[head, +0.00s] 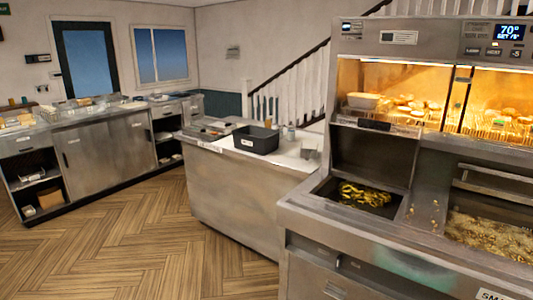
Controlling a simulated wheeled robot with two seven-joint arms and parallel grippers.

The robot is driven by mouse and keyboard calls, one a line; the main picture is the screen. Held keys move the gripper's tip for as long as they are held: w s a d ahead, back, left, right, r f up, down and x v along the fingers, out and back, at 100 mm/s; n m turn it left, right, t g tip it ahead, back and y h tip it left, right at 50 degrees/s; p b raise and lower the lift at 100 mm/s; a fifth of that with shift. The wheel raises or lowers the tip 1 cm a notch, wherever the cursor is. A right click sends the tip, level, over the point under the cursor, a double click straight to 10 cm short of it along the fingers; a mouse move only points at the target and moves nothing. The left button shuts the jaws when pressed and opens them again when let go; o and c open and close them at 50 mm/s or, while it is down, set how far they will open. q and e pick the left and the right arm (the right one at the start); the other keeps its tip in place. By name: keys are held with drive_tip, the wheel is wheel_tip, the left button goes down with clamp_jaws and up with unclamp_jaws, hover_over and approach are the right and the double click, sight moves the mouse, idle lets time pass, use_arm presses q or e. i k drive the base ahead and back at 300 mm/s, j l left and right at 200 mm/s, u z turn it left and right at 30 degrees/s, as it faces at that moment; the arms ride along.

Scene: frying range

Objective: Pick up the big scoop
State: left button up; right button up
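I cannot make out a big scoop for certain anywhere in the head view. A small grey metal item (310,147) stands at the right end of the middle counter, but it is too small to tell what it is. Neither of my grippers is in view.
The steel frying range (375,245) fills the right side, with a dark well (330,188) holding yellow food (365,194) and a tray of pale food (495,235). A black bin (256,140) stands on the middle counter (235,190). The wooden floor (130,240) at left is clear.

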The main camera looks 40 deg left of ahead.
sight(308, 154)
drive_tip(key=u, duration=1.05)
